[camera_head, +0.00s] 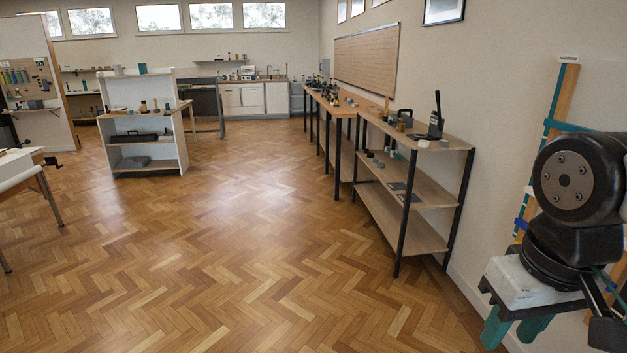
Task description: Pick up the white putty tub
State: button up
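A small white object (423,144) sits on the top board of the wood and black-metal shelf unit (462,145) at the right wall. It may be the white putty tub, but it is too small to be sure. My arm fills the right edge of the view, well nearer than the shelf unit. My gripper (513,331) is low at the right, with teal finger-like parts that run toward the bottom edge. Whether it is open or shut is not clear. It is apart from the shelf unit.
A long workbench (345,112) with several small items stands behind the shelf unit. A white shelf (112,150) stands at the left, and a table (35,172) is at the left edge. The parquet floor (240,240) between them is clear.

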aim_at(422, 143)
jog(key=z, duration=0.05)
jog(key=i, duration=1.95)
jog(key=z, duration=0.25)
jog(key=i, duration=1.5)
jog(key=z, duration=0.25)
